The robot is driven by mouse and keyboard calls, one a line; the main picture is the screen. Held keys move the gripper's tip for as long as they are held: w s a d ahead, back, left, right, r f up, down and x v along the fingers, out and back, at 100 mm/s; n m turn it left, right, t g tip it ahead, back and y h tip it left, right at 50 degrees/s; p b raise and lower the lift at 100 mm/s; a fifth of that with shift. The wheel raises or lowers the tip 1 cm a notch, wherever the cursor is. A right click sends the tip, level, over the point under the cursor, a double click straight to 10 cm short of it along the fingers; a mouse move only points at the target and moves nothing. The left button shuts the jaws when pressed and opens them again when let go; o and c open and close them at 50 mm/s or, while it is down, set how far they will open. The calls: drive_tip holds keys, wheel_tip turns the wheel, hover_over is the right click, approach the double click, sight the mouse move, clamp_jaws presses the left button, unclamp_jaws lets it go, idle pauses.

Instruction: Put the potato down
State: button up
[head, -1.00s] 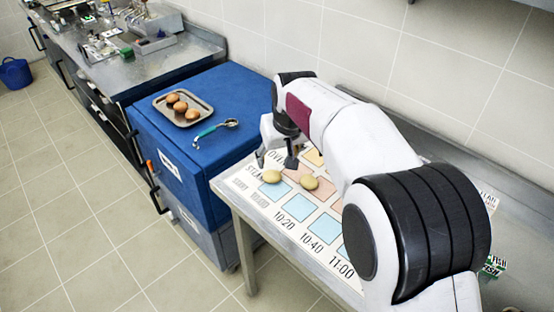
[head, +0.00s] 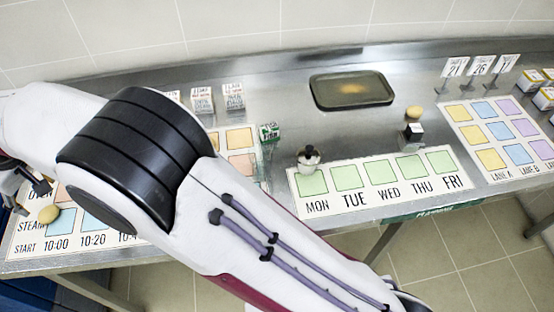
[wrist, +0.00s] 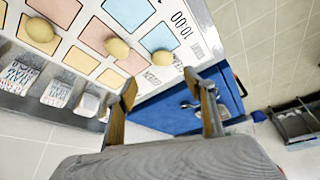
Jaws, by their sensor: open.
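Three pale potatoes lie on the printed board in the wrist view: one at the near edge of a blue square (wrist: 162,57), one by a pink square (wrist: 117,48), one on a yellow square (wrist: 40,30). My gripper (wrist: 161,80) is open, its two fingers apart with nothing between them, close to the nearest potato. In the head view my gripper (head: 30,190) is at the far left, just above a potato (head: 48,214) beside the STEAM label. My arm hides the other two potatoes there.
The board (head: 22,246) lies on a steel counter (head: 290,110). A weekday board (head: 365,205) with a small pot (head: 308,158), a dark tray (head: 352,90) and number signs (head: 481,68) stand to the right. A blue cabinet (wrist: 165,105) is beyond the fingers in the wrist view.

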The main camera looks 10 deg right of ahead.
drive_tip(key=w+d+r+m, duration=0.1)
drive_tip(key=w+d+r, duration=0.15)
drive_tip(key=d, duration=0.35)
drive_tip(key=w+d+r+m+t, duration=0.1)
drive_tip(key=w+d+r, duration=0.1)
drive_tip(key=d+r, duration=0.3)
drive_tip(key=w+d+r+m, duration=0.1)
drive_tip(key=w+d+r, duration=0.1)
drive_tip(key=d, duration=0.5)
drive_tip(key=s+d+r+m+t+h, duration=0.1)
drive_tip(key=d+r+m, duration=0.15)
drive_tip(key=d, duration=0.65)
drive_tip(key=s+d+r+m, duration=0.1)
drive_tip(key=d+r, duration=0.2)
drive_tip(key=d, duration=0.6)
drive_tip(key=s+d+m+t+h, duration=0.1)
drive_tip(key=s+d, duration=0.3)
drive_tip(key=d, duration=0.4)
drive_tip(key=s+d+m, duration=0.2)
drive_tip(key=s+d, duration=0.2)
drive_tip(key=d, duration=0.3)
drive_tip(key=s+d+f+m+h, duration=0.2)
drive_tip(key=s+d+f+m, duration=0.1)
drive_tip(key=s+d, duration=0.7)
drive_tip(key=shift+s+d+f, duration=0.25)
drive_tip(key=shift+s+f, duration=0.6)
drive_tip(key=shift+f, duration=0.05)
